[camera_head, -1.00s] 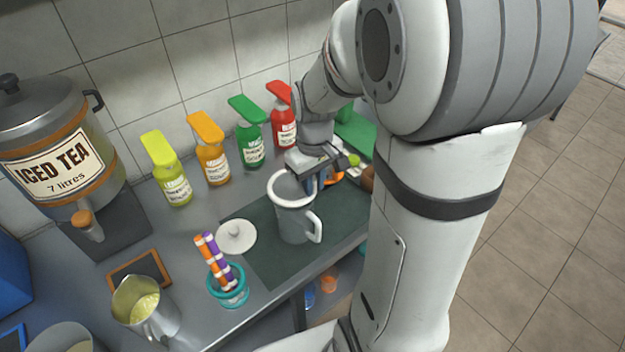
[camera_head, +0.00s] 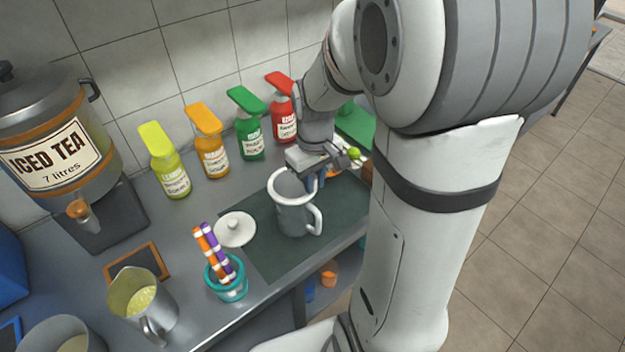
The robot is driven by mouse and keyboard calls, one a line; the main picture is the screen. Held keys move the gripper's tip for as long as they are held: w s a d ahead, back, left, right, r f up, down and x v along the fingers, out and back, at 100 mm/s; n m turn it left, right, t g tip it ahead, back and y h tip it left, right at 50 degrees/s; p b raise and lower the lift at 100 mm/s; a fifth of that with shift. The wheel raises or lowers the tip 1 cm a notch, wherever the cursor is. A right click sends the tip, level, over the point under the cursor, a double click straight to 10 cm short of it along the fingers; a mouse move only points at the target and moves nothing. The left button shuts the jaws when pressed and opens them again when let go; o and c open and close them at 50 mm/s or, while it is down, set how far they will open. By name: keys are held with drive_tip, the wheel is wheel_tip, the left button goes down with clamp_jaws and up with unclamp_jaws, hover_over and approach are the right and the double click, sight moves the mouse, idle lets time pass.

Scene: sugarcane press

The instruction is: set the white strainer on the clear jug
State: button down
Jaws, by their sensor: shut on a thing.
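The clear jug (camera_head: 293,218) looks grey and stands upright on a dark mat, its handle toward the lower right. My gripper (camera_head: 313,182) points down at the jug's far right edge. It is shut, and the white strainer it holds is mostly hidden by the gripper and the jug. A pale ring shows around the jug's mouth; I cannot tell whether it is the jug's rim or part of the strainer.
Several capped bottles (camera_head: 212,158) line the tiled wall. An iced tea dispenser (camera_head: 55,150) stands at the left. A teal cup with striped sticks (camera_head: 228,285) and a metal pitcher (camera_head: 145,305) stand in front. A lime (camera_head: 354,153) shows beside the gripper. The mat's front is clear.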

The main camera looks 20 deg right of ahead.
drive_tip(key=shift+f, duration=0.1)
drive_tip(key=c, duration=0.8)
unclamp_jaws()
drive_tip(key=shift+o, duration=0.2)
drive_tip(key=shift+r+p, duration=2.75)
drive_tip(key=shift+r, duration=0.8)
